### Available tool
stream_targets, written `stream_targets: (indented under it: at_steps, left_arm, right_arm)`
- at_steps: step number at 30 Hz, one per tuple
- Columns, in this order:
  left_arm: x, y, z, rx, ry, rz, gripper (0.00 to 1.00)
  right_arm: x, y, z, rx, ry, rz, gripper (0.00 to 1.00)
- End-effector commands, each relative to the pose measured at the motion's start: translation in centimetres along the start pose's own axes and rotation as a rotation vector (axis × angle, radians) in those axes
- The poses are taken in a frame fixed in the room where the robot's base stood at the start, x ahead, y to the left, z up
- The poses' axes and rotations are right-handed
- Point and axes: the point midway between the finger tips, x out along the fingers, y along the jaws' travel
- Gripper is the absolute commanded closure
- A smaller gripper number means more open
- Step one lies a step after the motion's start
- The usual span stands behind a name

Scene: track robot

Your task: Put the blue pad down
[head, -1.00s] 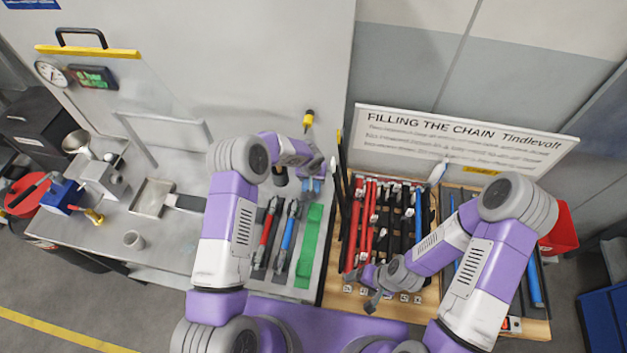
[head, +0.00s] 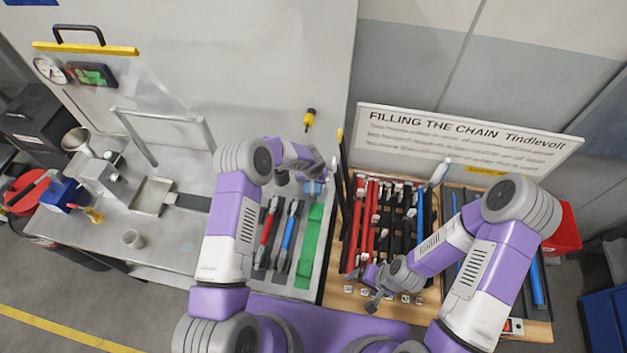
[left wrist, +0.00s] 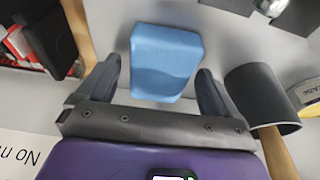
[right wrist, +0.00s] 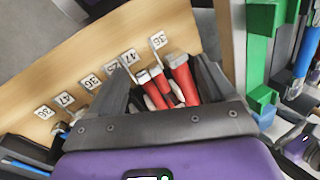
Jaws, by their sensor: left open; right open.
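The blue pad (left wrist: 166,62) lies on the grey surface in the left wrist view, between the two spread fingers of my left gripper (left wrist: 160,85), with a gap on each side. My left gripper is open. My right gripper (head: 372,303) is open over the front edge of the wooden tool board; in the right wrist view (right wrist: 165,80) red tool handles show between and beyond its fingers.
A green strip (head: 309,245) and red and blue handled tools lie in front of the pad. The wooden board (head: 425,297) holds several tools and number tags. A sign (head: 470,145) stands behind the board.

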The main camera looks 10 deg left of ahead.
Motion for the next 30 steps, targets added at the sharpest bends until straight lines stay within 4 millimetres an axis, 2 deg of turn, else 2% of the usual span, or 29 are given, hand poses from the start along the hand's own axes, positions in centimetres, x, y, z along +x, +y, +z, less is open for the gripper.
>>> stream_targets:
  at_steps: [8, 11, 21, 25, 30]
  left_arm:
    - [-0.7, 0.0, -0.2, 0.0, 0.002, 0.0, 0.06]
    - [-2.2, 0.0, -0.2, 0.002, 0.003, 0.0, 0.06]
    - [-9.0, 0.0, -0.2, 0.0, 0.004, 0.0, 0.06]
    - [-10.9, 0.0, -0.2, -0.001, 0.003, 0.0, 0.06]
    - [-12.1, 0.0, -0.1, 0.0, 0.0, 0.0, 0.06]
  right_arm:
    - [-0.6, -0.2, 0.0, 0.0, 0.001, 0.0, 0.17]
    - [-0.3, -0.1, 0.0, 0.0, 0.001, 0.0, 0.17]
    - [0.3, 0.1, 0.0, 0.0, 0.0, 0.0, 0.17]
    - [0.5, 0.2, 0.0, 0.0, 0.0, 0.0, 0.17]
    - [0.6, 0.2, 0.0, 0.0, 0.0, 0.0, 0.17]
